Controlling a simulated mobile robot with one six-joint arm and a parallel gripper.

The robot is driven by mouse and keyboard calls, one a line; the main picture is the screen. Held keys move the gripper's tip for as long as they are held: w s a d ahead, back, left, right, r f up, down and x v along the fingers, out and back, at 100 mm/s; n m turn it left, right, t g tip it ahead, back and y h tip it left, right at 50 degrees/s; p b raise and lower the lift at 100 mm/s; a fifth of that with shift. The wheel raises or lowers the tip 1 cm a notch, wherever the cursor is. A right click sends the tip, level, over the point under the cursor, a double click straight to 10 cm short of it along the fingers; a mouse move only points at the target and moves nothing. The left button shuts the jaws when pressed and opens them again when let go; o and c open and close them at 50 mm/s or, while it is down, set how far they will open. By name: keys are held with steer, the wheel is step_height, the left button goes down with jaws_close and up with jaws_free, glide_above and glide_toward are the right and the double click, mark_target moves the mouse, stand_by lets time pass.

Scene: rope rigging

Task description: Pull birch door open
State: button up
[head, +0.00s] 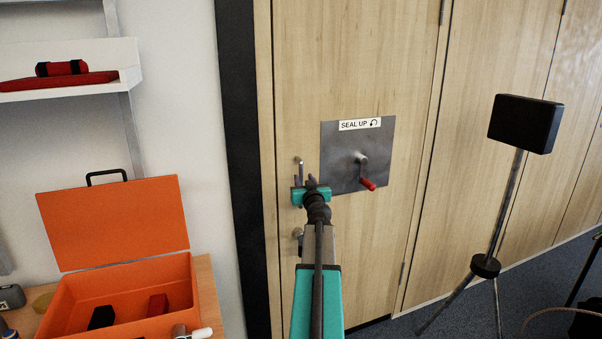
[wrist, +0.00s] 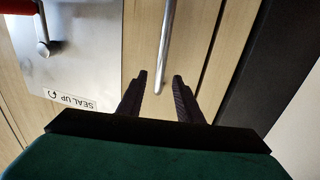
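The birch door (head: 345,60) is pale wood and looks closed in its frame. Its handle, an upright metal bar (head: 301,167), is near the left edge, partly hidden behind my gripper. My gripper (head: 312,181) is in front of the door at the handle. In the wrist view, which is upside down, the two dark fingers of my gripper (wrist: 160,76) are apart. The handle bar (wrist: 167,45) ends in the gap between them, with space on both sides. I cannot tell how deep the bar sits between the fingers.
A metal plate (head: 335,165) labelled SEAL UP, with a red-knobbed crank (head: 367,183), is on the door right of the handle. An open orange toolbox (head: 115,283) stands at lower left. A black panel on a tripod (head: 525,122) stands at right. A shelf (head: 70,92) hangs at left.

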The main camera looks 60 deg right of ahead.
mark_target(301, 174)
steer(key=shift+p+x, duration=1)
steer(key=shift+x, duration=2.2)
jaws_close()
